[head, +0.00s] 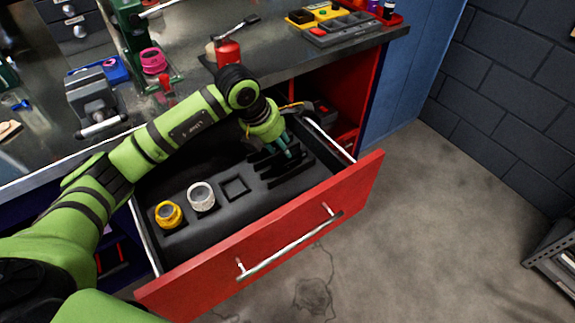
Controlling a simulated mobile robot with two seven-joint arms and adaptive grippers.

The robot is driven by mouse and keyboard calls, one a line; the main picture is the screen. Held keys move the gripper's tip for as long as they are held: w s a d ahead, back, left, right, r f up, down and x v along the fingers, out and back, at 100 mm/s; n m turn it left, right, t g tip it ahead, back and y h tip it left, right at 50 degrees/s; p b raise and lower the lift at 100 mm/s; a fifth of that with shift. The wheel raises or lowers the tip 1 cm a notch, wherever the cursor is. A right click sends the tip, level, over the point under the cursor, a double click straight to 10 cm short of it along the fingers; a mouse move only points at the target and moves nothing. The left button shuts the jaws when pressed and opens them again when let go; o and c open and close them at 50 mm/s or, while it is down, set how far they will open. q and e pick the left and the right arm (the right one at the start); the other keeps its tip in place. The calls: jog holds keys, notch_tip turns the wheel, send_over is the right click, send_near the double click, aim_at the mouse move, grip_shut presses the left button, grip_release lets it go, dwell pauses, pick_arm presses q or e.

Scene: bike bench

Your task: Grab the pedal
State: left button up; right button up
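A red-fronted drawer (355,184) stands open under the workbench. My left arm reaches from the left across it, and my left gripper (287,150) points down into the drawer's back right part, over black slotted shapes (285,170). Teal pieces show at its tip; I cannot tell whether they are fingers or a held thing, nor whether the gripper is open or shut. I cannot make out a pedal for certain; the arm hides part of the drawer. My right gripper is not in view.
A yellow round part (168,214) and a white round part (201,196) sit in the drawer insert beside an empty square recess (235,187). A vise (93,100), a red bottle (228,52) and a parts tray (345,30) stand on the bench.

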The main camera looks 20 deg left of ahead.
aim_at(290, 163)
pick_arm(q)
jog(key=x, duration=0.4)
jog(key=shift+f, duration=0.1)
jog(key=shift+w+d+f, duration=0.15)
jog(key=shift+f, duration=0.3)
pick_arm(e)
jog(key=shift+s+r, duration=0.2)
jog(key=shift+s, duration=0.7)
pick_arm(q)
grip_shut()
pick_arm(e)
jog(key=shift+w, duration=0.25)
pick_arm(q)
jog(key=shift+r, duration=0.15)
